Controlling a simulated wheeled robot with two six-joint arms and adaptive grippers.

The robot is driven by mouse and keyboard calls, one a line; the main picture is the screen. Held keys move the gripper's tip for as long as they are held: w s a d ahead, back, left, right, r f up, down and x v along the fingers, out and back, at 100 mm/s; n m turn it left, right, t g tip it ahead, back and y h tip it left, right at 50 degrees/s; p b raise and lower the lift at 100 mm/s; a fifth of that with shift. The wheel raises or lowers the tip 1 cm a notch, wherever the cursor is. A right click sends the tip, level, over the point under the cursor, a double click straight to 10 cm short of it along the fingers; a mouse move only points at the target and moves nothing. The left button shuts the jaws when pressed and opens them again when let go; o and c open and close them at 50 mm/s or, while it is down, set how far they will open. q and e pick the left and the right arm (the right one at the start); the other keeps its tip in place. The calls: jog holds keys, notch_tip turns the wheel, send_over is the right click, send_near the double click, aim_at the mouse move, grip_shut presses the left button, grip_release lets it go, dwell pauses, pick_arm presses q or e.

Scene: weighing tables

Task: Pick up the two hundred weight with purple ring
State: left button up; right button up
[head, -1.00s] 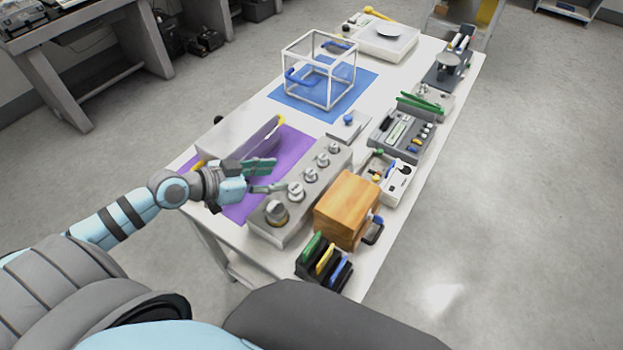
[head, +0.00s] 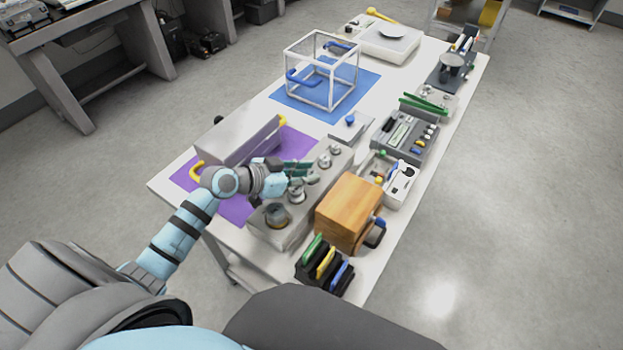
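A grey block (head: 257,233) on the white table holds a row of several metal weights. The largest weight (head: 277,214) stands at the near end, with a smaller one (head: 297,192) behind it. The small weights (head: 325,161) stand toward the far end. No purple ring can be made out on any of them at this size. My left gripper (head: 302,175) is over the left edge of the block, level with the middle of the row. Its fingers look apart and partly hide a middle weight. I cannot tell if they touch it. My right gripper is out of view.
A purple mat (head: 235,208) with a grey panelled item (head: 240,142) lies left of the block. A wooden box (head: 348,208) stands close on its right. A black rack (head: 318,268) is in front. A clear-framed case (head: 333,90) stands farther back on a blue mat (head: 285,92).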

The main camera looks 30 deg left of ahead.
pick_arm(q)
grip_shut()
jog(key=shift+r, duration=0.1)
